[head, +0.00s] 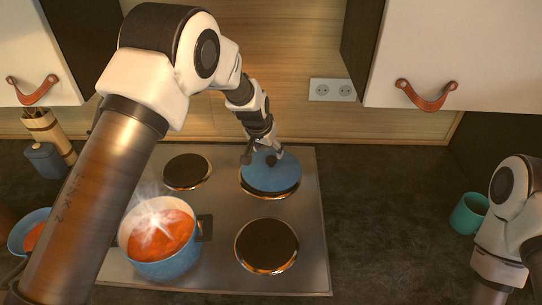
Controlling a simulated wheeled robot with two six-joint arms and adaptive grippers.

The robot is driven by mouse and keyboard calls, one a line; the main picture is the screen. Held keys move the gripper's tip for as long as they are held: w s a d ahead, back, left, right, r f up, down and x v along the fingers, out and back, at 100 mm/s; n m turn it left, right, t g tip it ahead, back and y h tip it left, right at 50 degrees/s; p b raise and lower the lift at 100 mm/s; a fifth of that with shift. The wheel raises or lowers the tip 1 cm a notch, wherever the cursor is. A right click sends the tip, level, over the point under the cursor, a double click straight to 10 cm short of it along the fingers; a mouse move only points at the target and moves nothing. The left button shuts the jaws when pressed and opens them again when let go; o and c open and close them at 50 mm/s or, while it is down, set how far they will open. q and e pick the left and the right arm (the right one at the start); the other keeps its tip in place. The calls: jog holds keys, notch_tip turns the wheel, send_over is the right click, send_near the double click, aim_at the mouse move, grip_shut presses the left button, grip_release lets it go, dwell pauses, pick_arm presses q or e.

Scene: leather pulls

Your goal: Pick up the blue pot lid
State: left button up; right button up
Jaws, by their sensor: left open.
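The blue pot lid (270,176) lies on the back right burner of the cooktop. My left gripper (262,158) is at the lid, over its far part, with its fingers pointing down. It is open, and its fingertips appear close to the lid's top. Whether they touch the lid, and where its knob is, I cannot tell, as the gripper hides that part. My right arm shows at the right edge, but its gripper is out of the picture.
A blue pot (165,266) of red soup stands on the cooktop (215,262) at the front left. The front right burner (266,246) is empty. A teal cup (468,213) stands at the right. A blue bowl (17,240) is partly hidden at the left.

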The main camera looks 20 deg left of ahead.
aim_at(271, 159)
pick_arm(q)
jog(key=shift+s+d+f+p, duration=0.3)
jog(key=shift+s+d+p, duration=0.15)
jog(key=shift+d+p, duration=0.1)
jog(key=shift+w+f+p, duration=0.1)
jog(key=shift+f+p, duration=0.45)
jog(key=shift+p, duration=0.1)
jog(key=x, duration=0.4)
jog(key=shift+w+a+f+p, duration=0.25)
jog(key=shift+w+a+p, duration=0.15)
jog(key=shift+w, duration=0.05)
jog(key=shift+s+d+r, duration=0.15)
jog(key=shift+s, duration=0.05)
jog(key=shift+c, duration=0.3)
jog(key=shift+s+r, duration=0.15)
jog(key=c, duration=1.2)
grip_shut()
pick_arm(e)
jog(key=r, duration=0.1)
jog(key=s+r, duration=0.1)
jog(key=r, duration=0.1)
jog(key=shift+s+d+r, duration=0.1)
jog(key=shift+s+r, duration=0.15)
jog(key=shift+r, duration=0.1)
